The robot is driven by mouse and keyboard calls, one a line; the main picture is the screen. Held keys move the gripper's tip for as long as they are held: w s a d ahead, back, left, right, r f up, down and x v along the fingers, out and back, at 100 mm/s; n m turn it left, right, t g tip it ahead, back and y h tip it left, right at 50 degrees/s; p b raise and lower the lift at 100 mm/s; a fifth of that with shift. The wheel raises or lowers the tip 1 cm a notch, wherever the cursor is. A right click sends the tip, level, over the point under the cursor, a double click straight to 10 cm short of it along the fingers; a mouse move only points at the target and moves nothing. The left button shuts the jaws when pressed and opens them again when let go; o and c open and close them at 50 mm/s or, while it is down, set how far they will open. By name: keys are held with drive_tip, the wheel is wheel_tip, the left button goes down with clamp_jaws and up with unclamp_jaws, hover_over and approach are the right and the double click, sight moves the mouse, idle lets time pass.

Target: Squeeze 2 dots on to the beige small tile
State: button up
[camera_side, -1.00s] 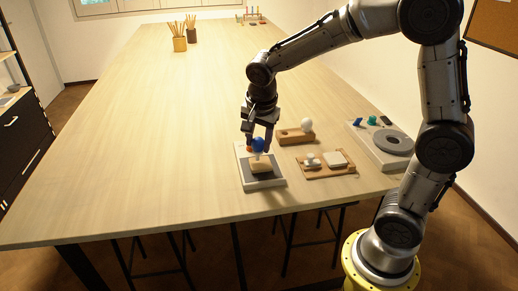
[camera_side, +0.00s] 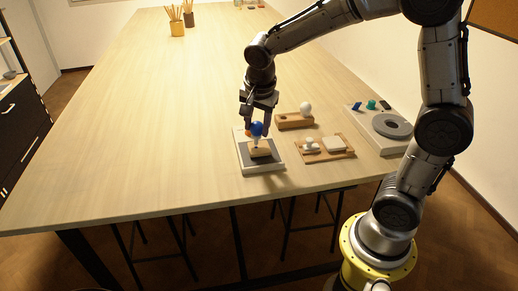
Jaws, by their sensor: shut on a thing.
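The beige small tile (camera_side: 260,150) lies on a dark pad in a pale tray (camera_side: 264,171) near the table's front edge. A blue squeeze bulb (camera_side: 257,128) with a pale tip pointing down is right above the tile. My gripper (camera_side: 257,129) points down and is shut on the blue bulb. I cannot tell whether the tip touches the tile, and no dots can be made out on it at this size.
A wooden block (camera_side: 289,122) with a white bulb (camera_side: 306,108) stands behind right. A wooden board (camera_side: 325,155) with small white pieces lies right of the tray. A grey wheel unit (camera_side: 388,125) is farther right. The table's left side is clear.

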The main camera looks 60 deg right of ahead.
drive_tip(key=shift+s+d, duration=0.1)
idle(0.3)
drive_tip(key=shift+s+d+r, duration=0.1)
drive_tip(key=shift+s+d, duration=0.4)
idle(0.7)
drive_tip(key=shift+o, duration=0.9)
clamp_jaws()
